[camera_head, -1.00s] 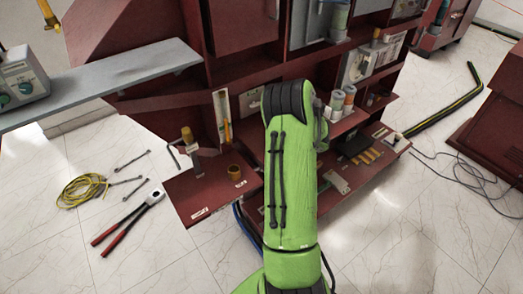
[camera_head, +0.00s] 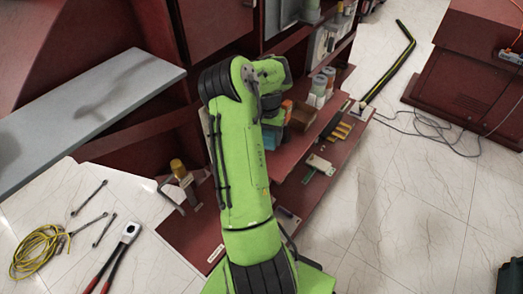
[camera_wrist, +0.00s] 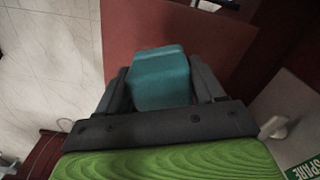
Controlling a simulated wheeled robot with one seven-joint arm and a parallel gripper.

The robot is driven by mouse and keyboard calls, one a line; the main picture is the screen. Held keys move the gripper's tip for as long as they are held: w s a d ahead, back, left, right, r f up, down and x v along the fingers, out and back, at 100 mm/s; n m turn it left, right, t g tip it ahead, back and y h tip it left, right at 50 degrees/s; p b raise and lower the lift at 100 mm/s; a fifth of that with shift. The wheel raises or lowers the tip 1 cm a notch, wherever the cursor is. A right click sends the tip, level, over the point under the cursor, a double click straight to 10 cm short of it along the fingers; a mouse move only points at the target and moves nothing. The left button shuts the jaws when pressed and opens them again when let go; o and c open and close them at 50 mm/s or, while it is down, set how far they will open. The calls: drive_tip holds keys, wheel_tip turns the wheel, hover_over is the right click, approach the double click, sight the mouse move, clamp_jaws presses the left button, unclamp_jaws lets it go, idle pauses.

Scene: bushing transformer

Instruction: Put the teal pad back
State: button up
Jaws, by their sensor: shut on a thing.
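The teal pad (camera_wrist: 160,76) is a rounded block seen in the wrist view. My gripper (camera_wrist: 160,88) is shut on it, with one dark finger on each side. The pad is in front of a dark red surface (camera_wrist: 220,38); I cannot tell whether it touches that surface. In the head view my green arm reaches over the red shelf unit (camera_head: 300,160), and its bent wrist hides most of the gripper and the pad.
In the wrist view, a white panel with a green "SPARE" label (camera_wrist: 300,165) is at lower right. In the head view, white containers (camera_head: 319,88) and a brown box (camera_head: 301,116) stand on the shelf beside my wrist. A grey plank (camera_head: 90,105) is at left. Tools lie on the floor.

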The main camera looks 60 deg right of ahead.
sight(267, 148)
wheel_tip(267, 148, down, 6)
drive_tip(key=shift+r+b, duration=0.1)
drive_tip(key=shift+b, duration=0.5)
drive_tip(key=shift+c, duration=0.3)
drive_tip(key=o, duration=1)
drive_tip(key=shift+w, duration=0.1)
wheel_tip(267, 148, up, 12)
drive_tip(key=p, duration=0.3)
